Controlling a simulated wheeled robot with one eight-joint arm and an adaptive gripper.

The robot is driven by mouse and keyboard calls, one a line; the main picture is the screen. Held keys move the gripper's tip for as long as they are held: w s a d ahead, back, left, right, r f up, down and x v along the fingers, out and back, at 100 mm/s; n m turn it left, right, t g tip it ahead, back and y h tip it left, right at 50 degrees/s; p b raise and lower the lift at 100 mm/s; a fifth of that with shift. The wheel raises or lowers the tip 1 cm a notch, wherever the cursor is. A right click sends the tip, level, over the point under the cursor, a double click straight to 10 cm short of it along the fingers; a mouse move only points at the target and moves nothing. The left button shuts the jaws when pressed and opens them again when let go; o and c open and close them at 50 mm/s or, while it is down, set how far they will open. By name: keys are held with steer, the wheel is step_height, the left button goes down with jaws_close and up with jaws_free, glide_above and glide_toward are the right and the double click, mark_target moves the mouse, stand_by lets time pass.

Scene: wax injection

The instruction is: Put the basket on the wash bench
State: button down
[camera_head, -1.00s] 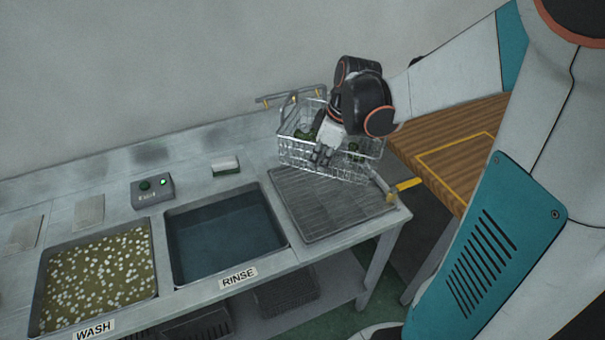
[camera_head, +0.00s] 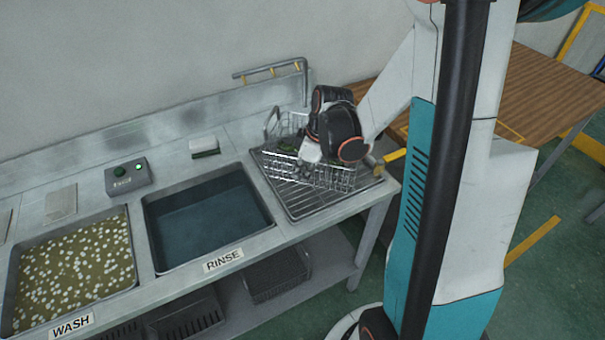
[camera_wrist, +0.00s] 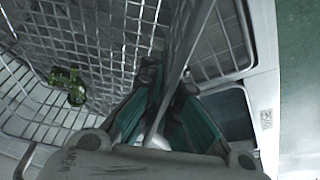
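The wire basket (camera_head: 338,179) is at the right end of the grey wash bench (camera_head: 235,170), over the ribbed draining rack (camera_head: 305,208). It looks close to level; I cannot tell whether its base touches the rack. Dark green pieces lie inside the basket, and one green piece (camera_wrist: 70,86) shows clearly in the wrist view. My gripper (camera_head: 309,152) reaches down into the basket from above. In the wrist view its teal-padded fingers (camera_wrist: 163,110) are closed around a bar of the basket (camera_wrist: 135,40). The fingertips are hidden in the head view.
The rinse basin (camera_head: 207,220) and wash basin (camera_head: 72,265) lie left of the rack. A control box (camera_head: 127,177), a sponge-like block (camera_head: 204,146) and a tap pipe (camera_head: 270,72) stand along the back. A wooden table (camera_head: 545,85) is at right; dark crates (camera_head: 275,275) sit below.

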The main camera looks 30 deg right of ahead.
steer(key=shift+f, duration=0.15)
steer(key=c, duration=1.8)
jaws_free()
steer(key=shift+r, duration=0.2)
steer(key=p+v, duration=0.4)
steer(key=v, duration=0.8)
